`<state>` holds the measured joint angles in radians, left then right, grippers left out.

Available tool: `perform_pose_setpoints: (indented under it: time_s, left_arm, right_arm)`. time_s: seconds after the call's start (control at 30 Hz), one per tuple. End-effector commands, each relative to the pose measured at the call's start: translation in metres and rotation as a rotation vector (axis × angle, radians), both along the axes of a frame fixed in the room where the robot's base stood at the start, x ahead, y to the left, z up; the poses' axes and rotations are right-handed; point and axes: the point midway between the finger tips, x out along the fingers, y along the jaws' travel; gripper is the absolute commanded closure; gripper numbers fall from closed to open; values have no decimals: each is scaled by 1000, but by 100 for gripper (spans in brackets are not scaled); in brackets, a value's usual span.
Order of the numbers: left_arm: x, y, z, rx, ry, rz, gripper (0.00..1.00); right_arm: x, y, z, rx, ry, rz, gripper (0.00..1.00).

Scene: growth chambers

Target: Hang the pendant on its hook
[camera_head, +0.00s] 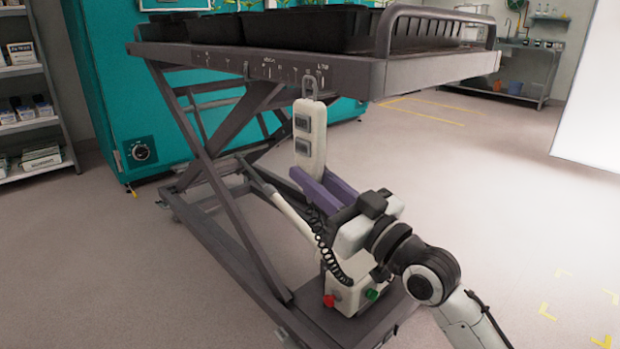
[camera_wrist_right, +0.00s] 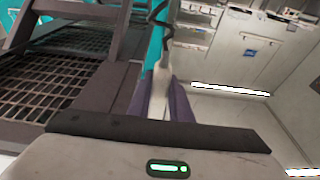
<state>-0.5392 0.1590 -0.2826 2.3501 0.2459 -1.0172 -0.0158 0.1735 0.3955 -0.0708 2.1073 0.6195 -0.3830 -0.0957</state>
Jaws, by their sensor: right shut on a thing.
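The pendant (camera_head: 311,135) is a white upright hand control with two dark button panels and a metal loop (camera_head: 309,86) on top. It is in front of the lift table's near edge. Its loop overlaps the edge beam, where a small hook (camera_head: 320,74) shows; I cannot tell whether the loop is on it. My right gripper (camera_head: 318,187), with purple fingers, is shut on the pendant's lower end. In the right wrist view the pendant (camera_wrist_right: 161,78) shows pale between the fingers, with a dark cable above. My left gripper is out of view.
The lift table (camera_head: 350,62) carries black trays (camera_head: 308,28) above crossed legs. A coiled cable (camera_head: 322,240) hangs beside my gripper, near a white box (camera_head: 345,292) with red and green buttons. A shelf (camera_head: 30,70) stands left. The floor on the right is clear.

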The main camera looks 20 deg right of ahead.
Motion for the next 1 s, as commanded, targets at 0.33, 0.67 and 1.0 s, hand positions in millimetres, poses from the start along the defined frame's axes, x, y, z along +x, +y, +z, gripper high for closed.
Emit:
perform_pose_setpoints:
  time_s: [0.33, 0.67, 1.0]
  left_arm:
    - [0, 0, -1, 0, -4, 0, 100]
    - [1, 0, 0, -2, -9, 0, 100]
    - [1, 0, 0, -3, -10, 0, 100]
  right_arm:
    - [4, -10, 1, 0, -4, 0, 100]
    - [6, -16, 1, 1, -4, -1, 100]
    - [6, -18, 1, -1, -3, 0, 100]
